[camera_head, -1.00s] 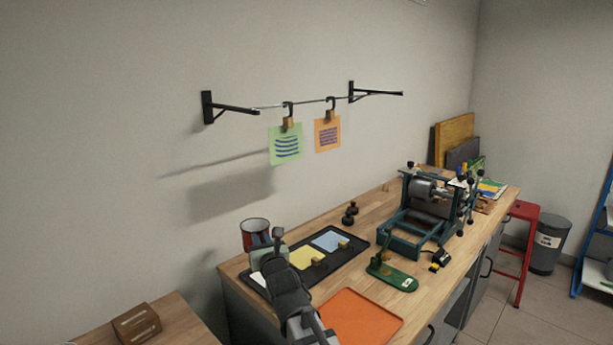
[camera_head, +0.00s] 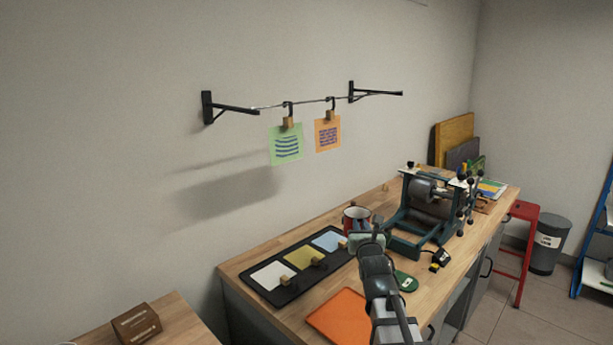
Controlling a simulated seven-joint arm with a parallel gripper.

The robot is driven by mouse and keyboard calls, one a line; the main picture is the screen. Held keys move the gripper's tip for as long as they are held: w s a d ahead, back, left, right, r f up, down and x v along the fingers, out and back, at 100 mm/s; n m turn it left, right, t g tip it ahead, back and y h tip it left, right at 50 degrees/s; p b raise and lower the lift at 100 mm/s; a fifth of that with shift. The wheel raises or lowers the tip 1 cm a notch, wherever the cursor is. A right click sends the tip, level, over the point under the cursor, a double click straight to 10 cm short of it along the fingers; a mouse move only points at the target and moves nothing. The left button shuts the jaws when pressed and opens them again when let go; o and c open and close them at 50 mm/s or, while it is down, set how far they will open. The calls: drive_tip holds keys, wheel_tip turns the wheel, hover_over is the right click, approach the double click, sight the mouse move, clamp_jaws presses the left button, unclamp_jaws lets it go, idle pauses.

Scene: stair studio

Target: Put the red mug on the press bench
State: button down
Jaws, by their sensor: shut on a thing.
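The red mug (camera_head: 350,219) has a pale rim and shows behind my gripper (camera_head: 363,232), which is shut on it. My gripper covers the mug's lower right part. The mug is over the back middle of the wooden press bench (camera_head: 322,280), between the black tray and the green press. I cannot tell whether its base touches the bench top, because my gripper and the angle hide it.
A black tray (camera_head: 286,298) with white, yellow and blue sheets lies to the left. A green-framed press (camera_head: 407,217) stands close on the right. An orange mat (camera_head: 338,316) lies in front, and a small green tool (camera_head: 405,282) is partly behind my arm.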

drive_tip(key=w+f, duration=0.1)
drive_tip(key=w, duration=0.2)
drive_tip(key=w+f, duration=0.1)
drive_tip(key=w, duration=0.2)
drive_tip(key=w+d+f, duration=0.1)
drive_tip(key=w, duration=0.3)
drive_tip(key=shift+f, duration=0.4)
drive_tip(key=shift+w+d+m+g+h, duration=0.7)
drive_tip(key=shift+w+d+m+h, duration=2.1)
drive_tip(key=shift+w, duration=4.2)
drive_tip(key=shift+n+h, duration=0.6)
drive_tip(key=shift+d+f, duration=0.15)
drive_tip(key=shift+f, duration=1.55)
drive_tip(key=shift+d+f, duration=0.2)
drive_tip(key=shift+f, duration=1.55)
drive_tip(key=shift+d+f, duration=0.15)
drive_tip(key=shift+f, duration=1.55)
drive_tip(key=c, duration=1.1)
unclamp_jaws()
drive_tip(key=shift+f, duration=0.1)
